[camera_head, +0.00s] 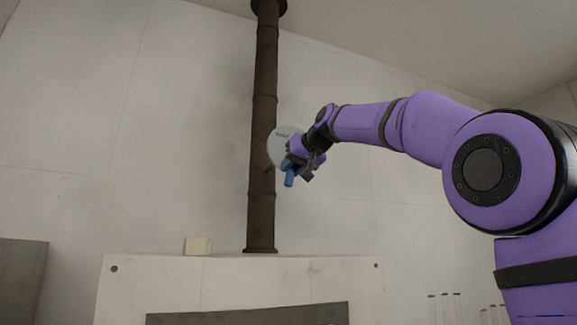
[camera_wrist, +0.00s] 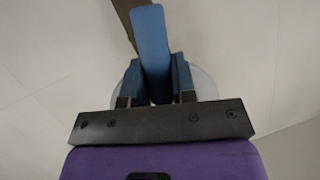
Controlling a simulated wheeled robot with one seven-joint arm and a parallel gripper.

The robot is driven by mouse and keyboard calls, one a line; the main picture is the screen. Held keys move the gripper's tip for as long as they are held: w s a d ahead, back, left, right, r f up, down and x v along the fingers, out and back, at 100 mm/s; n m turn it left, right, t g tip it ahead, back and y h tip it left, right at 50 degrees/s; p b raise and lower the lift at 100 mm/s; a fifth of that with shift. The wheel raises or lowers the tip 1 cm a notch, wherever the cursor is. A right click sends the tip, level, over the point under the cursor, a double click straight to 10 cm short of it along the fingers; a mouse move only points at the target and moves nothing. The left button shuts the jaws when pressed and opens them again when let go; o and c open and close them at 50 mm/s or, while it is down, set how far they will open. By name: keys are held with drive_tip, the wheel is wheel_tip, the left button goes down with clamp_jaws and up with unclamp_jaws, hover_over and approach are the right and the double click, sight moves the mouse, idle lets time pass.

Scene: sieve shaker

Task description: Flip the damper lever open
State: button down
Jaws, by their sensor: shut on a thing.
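The damper lever (camera_wrist: 151,40) is a flat blue bar, and it lies between the fingers in the wrist view. Its blue end also shows in the head view (camera_head: 289,180), pointing down below my gripper. My gripper (camera_wrist: 155,82) is shut on the lever. In the head view my gripper (camera_head: 297,168) is beside the dark pipe, at its right. A pale round disc (camera_head: 279,146) sits behind the gripper against the pipe, with some lettering on it; the gripper hides part of it. The lever's pivot is hidden.
The dark rusty pipe (camera_head: 263,110) rises from a white box-like housing (camera_head: 230,275) to the ceiling. A small beige block (camera_head: 198,246) stands on the housing's top. Several thin upright rods (camera_head: 445,305) show at lower right. The wall left of the pipe is clear.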

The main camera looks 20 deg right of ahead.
drive_tip(key=shift+d+f, duration=0.1)
drive_tip(key=shift+d, duration=0.05)
idle(0.4)
drive_tip(key=c, duration=0.9)
unclamp_jaws()
drive_tip(key=shift+c, duration=0.2)
drive_tip(key=v, duration=1)
drive_tip(key=shift+s+r, duration=0.25)
drive_tip(key=shift+s, duration=0.1)
drive_tip(key=s+f+g+h, duration=0.1)
drive_tip(key=s+f+g, duration=0.1)
drive_tip(key=s+f, duration=0.7)
drive_tip(key=s+a+f+g+h, duration=0.1)
drive_tip(key=s+f+g, duration=0.2)
drive_tip(key=s+f, duration=0.6)
drive_tip(key=s+a+f+g+h, duration=0.1)
drive_tip(key=s+f, duration=0.8)
drive_tip(key=f, duration=2.2)
drive_tip(key=shift+s+f+g, duration=0.25)
drive_tip(key=shift+f+g, duration=0.05)
drive_tip(key=shift+g, duration=0.9)
